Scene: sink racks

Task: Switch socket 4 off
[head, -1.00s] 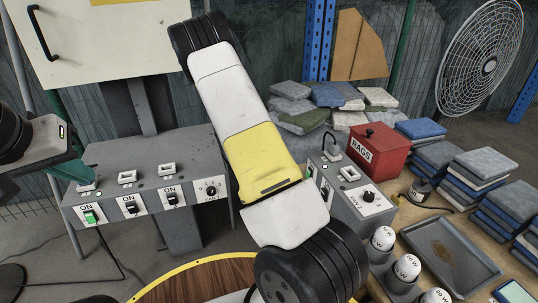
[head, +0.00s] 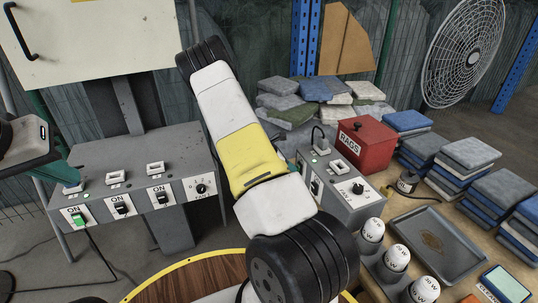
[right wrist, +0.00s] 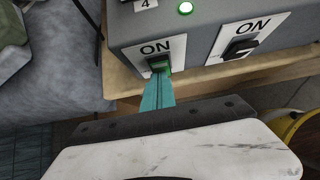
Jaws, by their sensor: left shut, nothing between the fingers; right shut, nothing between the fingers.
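A green lamp (right wrist: 185,8) glows beside that label. My right gripper (right wrist: 160,78) is shut and empty, its teal fingertips at the lower edge of this switch; I cannot tell whether they press it. In the head view the right box (head: 338,185) is partly hidden by my right arm, which also hides the right gripper. My left gripper (head: 68,180) is shut, close to the left box's (head: 135,165) leftmost socket.
A black switch (right wrist: 241,46) marked ON is beside switch 4. The left box has a green-lit switch (head: 77,217) and two black ones. A red RAGS box (head: 366,145), a grey tray (head: 442,245) and stacked cloths (head: 467,154) stand around the right box.

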